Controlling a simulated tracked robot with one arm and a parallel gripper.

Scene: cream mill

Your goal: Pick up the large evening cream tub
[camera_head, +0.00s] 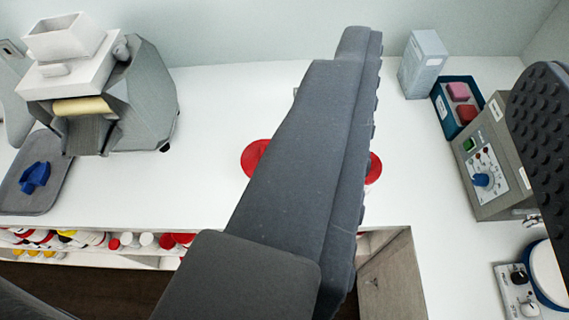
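Two red round shapes, likely tub lids, show on the white counter on either side of my gripper's long dark finger: a left one (253,157) and a right one (375,168). I cannot tell whether either is the large evening cream tub. My gripper (452,60) is open: one finger crosses the middle of the view, and the other, with a studded pad, is at the right edge. Nothing shows held between the fingers.
A grey mill machine (140,90) and a tray (36,193) with a blue item stand left. Several tubs (124,240) lie on a shelf under the counter. At right are a pale box (423,64), a dark bin (442,112) and a control unit (497,185).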

